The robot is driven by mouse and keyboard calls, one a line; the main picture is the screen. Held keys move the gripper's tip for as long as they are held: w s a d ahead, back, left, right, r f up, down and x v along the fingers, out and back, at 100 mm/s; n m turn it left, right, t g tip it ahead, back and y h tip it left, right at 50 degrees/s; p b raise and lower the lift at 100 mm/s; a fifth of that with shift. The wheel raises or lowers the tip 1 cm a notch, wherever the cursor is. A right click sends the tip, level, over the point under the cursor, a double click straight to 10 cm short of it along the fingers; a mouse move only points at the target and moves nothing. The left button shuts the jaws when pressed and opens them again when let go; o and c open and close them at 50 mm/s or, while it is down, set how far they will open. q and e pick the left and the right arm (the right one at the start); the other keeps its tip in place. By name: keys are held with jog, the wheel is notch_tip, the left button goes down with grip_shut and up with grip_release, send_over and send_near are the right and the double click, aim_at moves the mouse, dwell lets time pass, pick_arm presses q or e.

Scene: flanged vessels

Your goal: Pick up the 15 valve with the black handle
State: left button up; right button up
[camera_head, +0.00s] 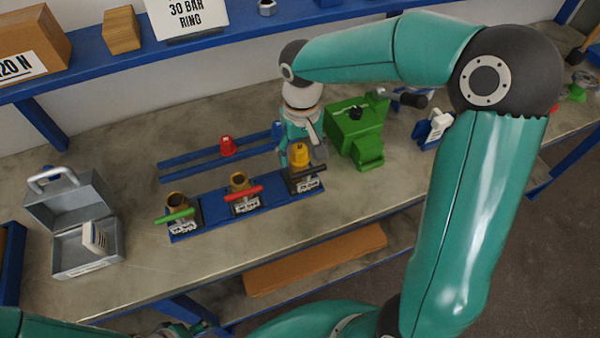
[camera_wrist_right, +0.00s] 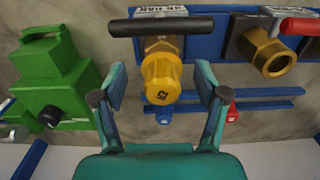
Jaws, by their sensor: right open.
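The valve with the black handle has a yellow cap (camera_head: 300,153) and stands at the right end of a blue rack (camera_head: 217,206) on the bench. In the right wrist view the yellow cap (camera_wrist_right: 161,80) bears a marking like 15, and the black handle (camera_wrist_right: 160,27) lies across the brass body. My right gripper (camera_head: 302,157) is at this valve. In the right wrist view the open fingers (camera_wrist_right: 160,96) stand either side of the cap, with gaps on both sides.
Valves with a red handle (camera_head: 243,200) and a green handle (camera_head: 176,216) share the rack. A green machine (camera_head: 352,130) stands close right of the gripper. A red cap (camera_head: 227,146) sits behind the rack. An open grey metal box (camera_head: 74,222) is at left.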

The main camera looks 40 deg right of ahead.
aim_at(300, 167)
jog(key=shift+a+f+p, duration=0.1)
jog(key=shift+f+p, duration=0.5)
jog(key=shift+f, duration=2.15)
grip_shut()
jog(key=shift+w+r, duration=0.1)
